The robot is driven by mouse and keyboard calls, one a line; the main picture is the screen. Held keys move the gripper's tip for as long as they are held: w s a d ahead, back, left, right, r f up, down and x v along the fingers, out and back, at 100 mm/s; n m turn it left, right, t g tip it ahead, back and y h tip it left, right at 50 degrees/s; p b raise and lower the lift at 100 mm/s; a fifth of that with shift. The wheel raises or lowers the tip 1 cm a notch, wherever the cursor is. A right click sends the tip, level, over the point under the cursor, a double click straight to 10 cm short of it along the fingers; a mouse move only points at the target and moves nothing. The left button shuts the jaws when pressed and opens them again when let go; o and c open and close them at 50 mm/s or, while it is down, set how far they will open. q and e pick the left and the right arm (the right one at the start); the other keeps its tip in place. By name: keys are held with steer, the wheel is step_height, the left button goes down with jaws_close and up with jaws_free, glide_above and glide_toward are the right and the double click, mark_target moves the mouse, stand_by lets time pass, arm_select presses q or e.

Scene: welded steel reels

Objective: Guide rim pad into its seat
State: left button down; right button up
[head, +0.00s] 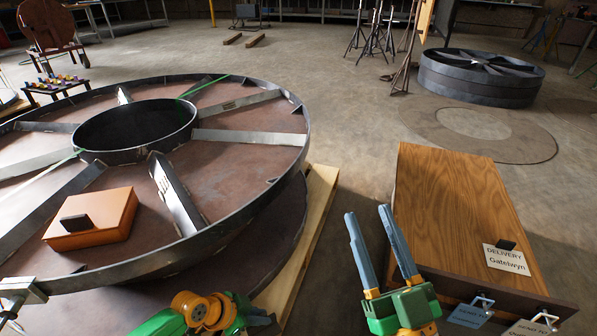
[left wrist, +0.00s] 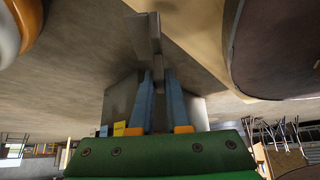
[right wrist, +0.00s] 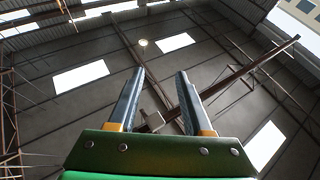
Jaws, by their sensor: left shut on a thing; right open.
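The large steel reel (head: 255,135) lies flat at the left in the head view, with a raised rim, flat spokes and a central hub ring. My left gripper (left wrist: 158,75) has its fingers close together on a grey angular piece (left wrist: 150,35), which sticks out past the tips. I cannot tell for certain that this is the rim pad. In the head view only part of my left arm shows at the bottom; what it holds is not clear there. A grey bracket (head: 22,291) sits at the rim, lower left. My right gripper (head: 367,212) is open and empty, beside the wooden table; its spread fingers show in the right wrist view (right wrist: 160,75).
An orange box (head: 92,222) with a black block (head: 76,223) on top stands on the reel. The wooden table (head: 450,190) at right carries a delivery card (head: 505,259), with tags at its front edge. A pale timber (head: 312,225) lies beside the reel.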

arm_select(q)
steer(key=shift+r+p, duration=0.3)
steer(key=shift+r, duration=0.3)
steer(key=shift+r+p, duration=0.3)
steer(key=shift+p, duration=0.2)
steer(key=shift+r+p, duration=0.3)
arm_select(e)
steer(key=shift+d+f+m+g+h, duration=0.7)
steer(key=shift+f+g+h, duration=1)
steer(key=shift+f+g, duration=4.05)
arm_select(q)
steer(key=shift+r+p, duration=0.3)
steer(key=shift+r, duration=0.05)
steer(key=shift+r+p, duration=0.25)
steer(key=shift+p, duration=0.05)
steer(key=shift+r, duration=0.25)
steer(key=shift+r+p, duration=0.3)
steer(key=shift+p, duration=0.2)
arm_select(e)
steer(key=s+d+f+g+h, duration=0.1)
steer(key=s+d+f+g, duration=0.1)
steer(key=s+f, duration=0.3)
steer(key=s+d+f+g+h, duration=0.1)
steer(key=s+d+f+g, duration=0.1)
steer(key=s+f, duration=0.3)
steer(key=shift+f+g, duration=0.85)
steer(key=shift+f, duration=1)
steer(key=shift+s, duration=0.1)
